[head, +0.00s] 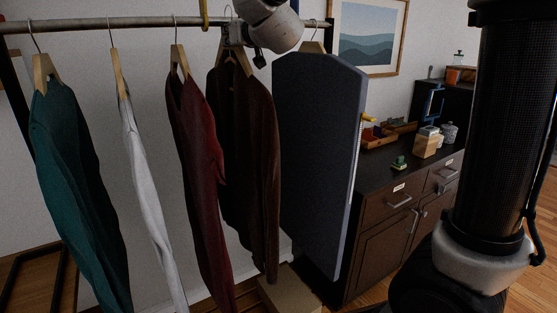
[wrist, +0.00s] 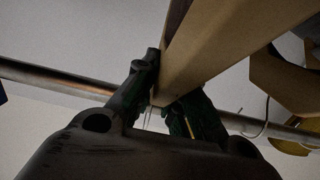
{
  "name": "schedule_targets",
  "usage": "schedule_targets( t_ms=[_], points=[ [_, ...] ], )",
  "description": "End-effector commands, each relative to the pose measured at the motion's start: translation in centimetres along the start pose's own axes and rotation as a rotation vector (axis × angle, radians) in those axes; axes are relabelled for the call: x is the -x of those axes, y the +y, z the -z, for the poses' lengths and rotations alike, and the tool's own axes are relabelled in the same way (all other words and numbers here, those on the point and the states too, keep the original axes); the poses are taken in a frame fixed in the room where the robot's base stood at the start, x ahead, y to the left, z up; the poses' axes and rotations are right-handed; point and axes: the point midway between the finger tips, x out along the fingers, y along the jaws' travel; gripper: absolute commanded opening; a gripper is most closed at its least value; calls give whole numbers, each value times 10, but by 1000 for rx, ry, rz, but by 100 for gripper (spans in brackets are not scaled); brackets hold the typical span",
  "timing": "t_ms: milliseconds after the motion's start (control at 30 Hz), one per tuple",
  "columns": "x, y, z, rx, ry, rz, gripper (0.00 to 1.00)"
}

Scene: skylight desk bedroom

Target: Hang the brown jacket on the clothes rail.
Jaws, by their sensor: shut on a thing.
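The brown jacket (head: 250,150) hangs upright on a wooden hanger between the dark red jacket and a dark grey garment in the head view. My gripper (head: 236,36) is at the top of this hanger, close to the clothes rail (head: 140,22). In the wrist view my gripper (wrist: 168,92) is shut on the wooden hanger (wrist: 215,40), with the rail (wrist: 60,82) running behind the fingers. The fingers and arm hide most of the hook, so I cannot tell whether it rests on the rail.
On the rail hang a teal garment (head: 70,170), a white garment (head: 140,160), the dark red jacket (head: 195,150) and the stiff dark grey garment (head: 320,150), close to the brown jacket's right. A yellow hook (head: 204,14) is just left of my gripper. A dark cabinet (head: 385,215) stands right.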

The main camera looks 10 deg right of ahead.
Motion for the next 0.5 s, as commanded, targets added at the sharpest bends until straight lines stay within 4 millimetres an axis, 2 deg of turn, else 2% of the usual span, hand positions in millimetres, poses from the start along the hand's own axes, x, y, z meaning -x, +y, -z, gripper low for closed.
schedule_targets(
  t_ms=[33,433,467,500],
  points=[
    [2,-3,39,3,75,1,0],
    [1,-3,36,3,76,2,0],
    [1,-3,36,3,76,2,18],
    [1,-3,36,3,76,2,25]
  ],
)
